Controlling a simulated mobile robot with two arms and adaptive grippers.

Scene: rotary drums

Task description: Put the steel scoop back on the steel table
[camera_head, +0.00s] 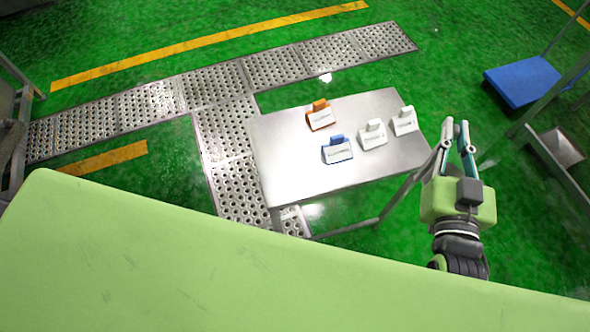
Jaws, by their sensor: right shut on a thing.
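The steel table (280,150) stands in the middle of the head view, its bare metal top tilted in the picture. My right gripper (457,125) is just off the table's right edge, fingers pointing away from me. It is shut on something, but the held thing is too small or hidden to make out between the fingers. I cannot clearly pick out the steel scoop anywhere. My left gripper is not in view.
On the table stand an orange-and-white labelled piece (321,116), a blue-and-white one (337,150) and two white ones (373,136) (404,122). The table's left and front parts are bare. A blue platform (522,82) and metal frame are at right.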

